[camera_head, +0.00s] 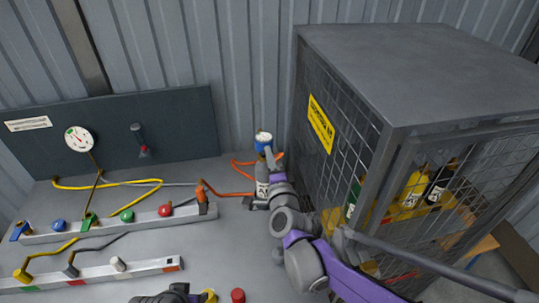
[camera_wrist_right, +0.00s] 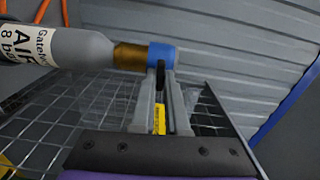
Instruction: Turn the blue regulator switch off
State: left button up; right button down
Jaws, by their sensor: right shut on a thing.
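A grey gas bottle (camera_head: 262,182) stands on the bench beside the mesh cage, with a blue regulator (camera_head: 263,145) on its top. In the right wrist view the bottle (camera_wrist_right: 85,50) enters from the left, and its brass neck meets the blue regulator (camera_wrist_right: 161,55). My right gripper (camera_head: 271,158) is at the regulator. Its fingers (camera_wrist_right: 161,85) are shut on a small black switch (camera_wrist_right: 160,72) at the regulator's edge. Whether the switch is on or off cannot be told. Part of my left arm shows at the bottom edge; its jaws are not clear.
The mesh cage (camera_head: 420,70) with bottles inside stands close on the right. Two rails with coloured valves, including the upper rail (camera_head: 120,226), lie at left. An orange hose (camera_head: 225,192) runs near the bottle. A panel with a gauge (camera_head: 79,139) stands behind.

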jog(key=shift+m, duration=0.5)
jog(key=c, duration=0.9)
grip_release()
jog(key=shift+s, duration=0.1)
jog(key=s, duration=0.3)
jog(key=s+d, duration=0.1)
jog(key=s, duration=0.3)
jog(key=s+d+b, duration=0.1)
jog(key=s, duration=0.2)
jog(key=shift+s, duration=0.25)
